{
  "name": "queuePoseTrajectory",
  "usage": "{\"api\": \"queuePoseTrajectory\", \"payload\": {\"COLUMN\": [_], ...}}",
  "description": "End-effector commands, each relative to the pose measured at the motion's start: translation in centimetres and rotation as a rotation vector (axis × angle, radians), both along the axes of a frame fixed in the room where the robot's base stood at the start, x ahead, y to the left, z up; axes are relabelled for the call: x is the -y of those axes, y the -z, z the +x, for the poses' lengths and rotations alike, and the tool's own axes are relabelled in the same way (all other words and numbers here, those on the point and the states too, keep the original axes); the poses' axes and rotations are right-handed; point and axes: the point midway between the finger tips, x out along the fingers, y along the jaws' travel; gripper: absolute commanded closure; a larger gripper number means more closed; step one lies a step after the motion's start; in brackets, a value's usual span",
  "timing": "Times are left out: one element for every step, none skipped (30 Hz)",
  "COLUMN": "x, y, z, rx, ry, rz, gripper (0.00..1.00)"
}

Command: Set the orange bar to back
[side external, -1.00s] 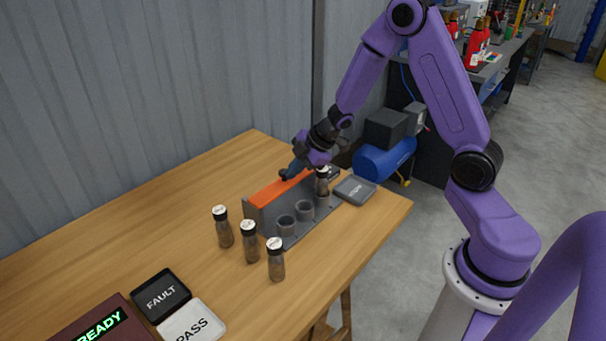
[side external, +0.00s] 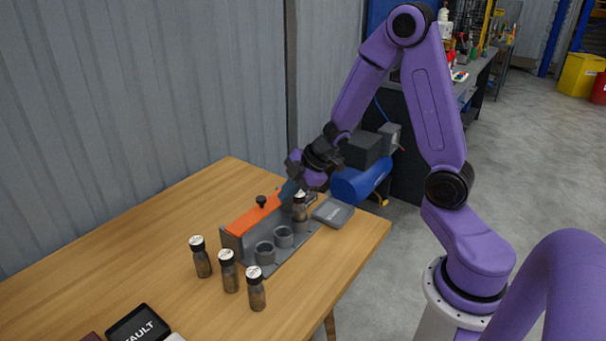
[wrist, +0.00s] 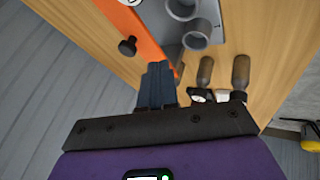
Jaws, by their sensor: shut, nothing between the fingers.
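The orange bar (side external: 243,219) lies along the top of a grey rack (side external: 232,243), with an upright black knob (side external: 261,201) on it. In the wrist view the bar (wrist: 143,40) and knob (wrist: 127,46) show just beyond my fingers. My gripper (side external: 287,189) is shut and empty. It is by the bar's far right end, apart from the knob. In the wrist view its fingertips (wrist: 158,66) are together, close to the bar's edge and partly in front of it. The gap between fingers and bar cannot be told.
The rack has empty cups (side external: 265,252) and a dark vial (side external: 300,209) at its right end. Three vials (side external: 228,272) stand in front. A grey tray (side external: 332,212) is to the right and a black FAULT pad (side external: 138,326) at lower left. The table's left side is clear.

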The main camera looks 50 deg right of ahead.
Motion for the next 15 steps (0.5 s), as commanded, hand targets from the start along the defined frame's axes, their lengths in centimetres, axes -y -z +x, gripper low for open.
{"api": "queuePoseTrajectory", "payload": {"x": [0.1, 0.2, 0.3, 0.4, 0.5, 0.6, 0.6, 0.7, 0.8, 0.8, 0.9, 0.9, 1.0, 1.1, 1.2], "y": [-0.5, -0.7, -1.0, -1.2, -1.4, -1.7, -1.9, -2.1, -2.3, -2.5, -2.7, -3.0, -3.1, -3.3, -3.5], "z": [-0.2, -0.3, -0.5, -0.6, -0.8, -1.0, -1.1, -1.2, -1.3, -1.4, -1.5, -1.6, -1.8, -1.9, -2.0], "rx": [0.004, 0.002, 0.003, 0.002, 0.003, 0.002, 0.002, 0.002, 0.003, 0.002, 0.004, 0.004, 0.003, 0.003, 0.003], "ry": [-0.001, 0.001, 0.000, 0.002, 0.001, 0.001, 0.000, 0.000, 0.000, 0.000, 0.000, -0.001, -0.001, 0.000, 0.001], "rz": [-0.001, 0.000, -0.001, -0.001, -0.002, -0.003, -0.002, -0.001, 0.000, 0.000, 0.001, 0.000, 0.000, -0.001, -0.002], "gripper": [1.00, 1.00, 1.00, 1.00, 1.00, 1.00, 1.00, 1.00, 1.00, 1.00, 1.00, 1.00, 1.00, 1.00, 1.00]}}
